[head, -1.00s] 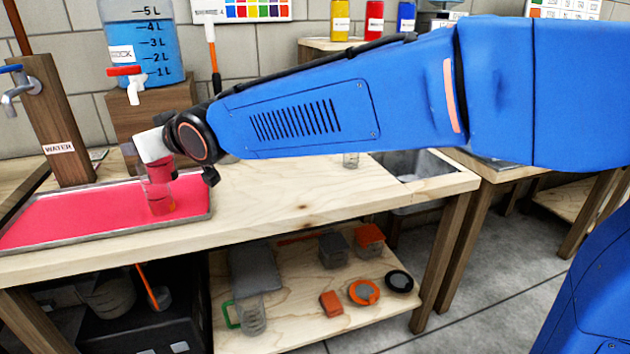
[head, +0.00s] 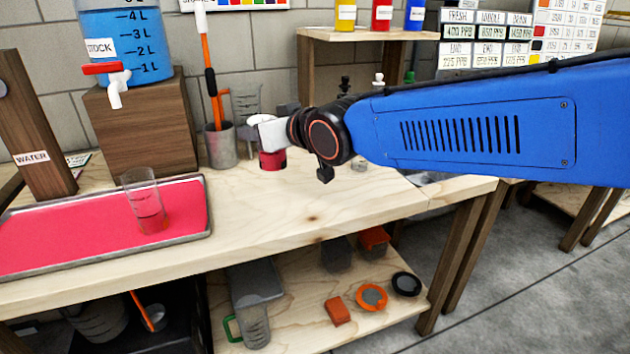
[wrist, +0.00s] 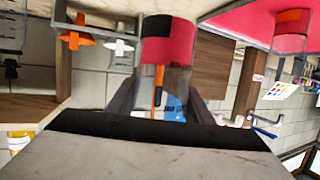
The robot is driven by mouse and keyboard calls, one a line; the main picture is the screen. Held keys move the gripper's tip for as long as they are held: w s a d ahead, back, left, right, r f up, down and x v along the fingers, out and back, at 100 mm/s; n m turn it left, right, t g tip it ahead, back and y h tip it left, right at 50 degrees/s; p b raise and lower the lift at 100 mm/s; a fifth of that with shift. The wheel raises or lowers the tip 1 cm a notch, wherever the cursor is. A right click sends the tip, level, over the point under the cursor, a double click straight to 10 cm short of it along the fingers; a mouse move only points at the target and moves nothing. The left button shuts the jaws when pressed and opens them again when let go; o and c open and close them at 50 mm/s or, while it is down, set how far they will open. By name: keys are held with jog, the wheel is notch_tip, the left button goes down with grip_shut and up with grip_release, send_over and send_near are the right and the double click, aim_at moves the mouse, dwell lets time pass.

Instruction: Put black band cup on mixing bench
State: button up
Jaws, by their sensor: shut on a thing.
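My gripper (head: 272,134) is shut on a cup (head: 272,159) with red in its lower part, over the back of the wooden bench (head: 265,215). In the wrist view, my gripper (wrist: 162,97) has a finger on each side of this clear-walled cup (wrist: 180,42), which shows red and a black patch at its base end. I cannot tell if its base touches the bench. Another clear cup (head: 146,202), reddish at the bottom, stands on the red tray at the left; it also shows in the wrist view (wrist: 291,30).
The red tray (head: 60,238) has a raised metal rim. The bench front is clear. A small clear vessel (head: 359,164) stands to the right.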

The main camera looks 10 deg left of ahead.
jog(key=shift+d+f, duration=0.1)
jog(key=shift+f, duration=4.8)
jog(key=shift+f, duration=0.1)
jog(key=o, duration=1.2)
jog(key=v, duration=1.2)
